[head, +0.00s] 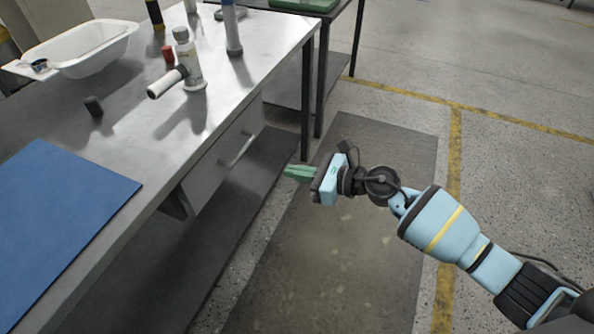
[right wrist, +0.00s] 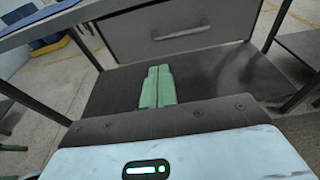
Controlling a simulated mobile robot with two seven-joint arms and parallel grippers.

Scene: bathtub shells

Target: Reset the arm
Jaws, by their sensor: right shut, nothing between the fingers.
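My right arm reaches in from the lower right of the head view. Its right gripper (head: 299,173), with green fingers, is shut and empty. It hangs in free air beside the workbench (head: 262,42), to the right of the bench's front edge and drawer. In the right wrist view the two green fingers (right wrist: 157,87) lie together, with the bench's lower shelf and drawer front behind them. My left gripper is not in view.
The drawer (head: 225,160) faces my gripper. The floor around the arm is clear.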

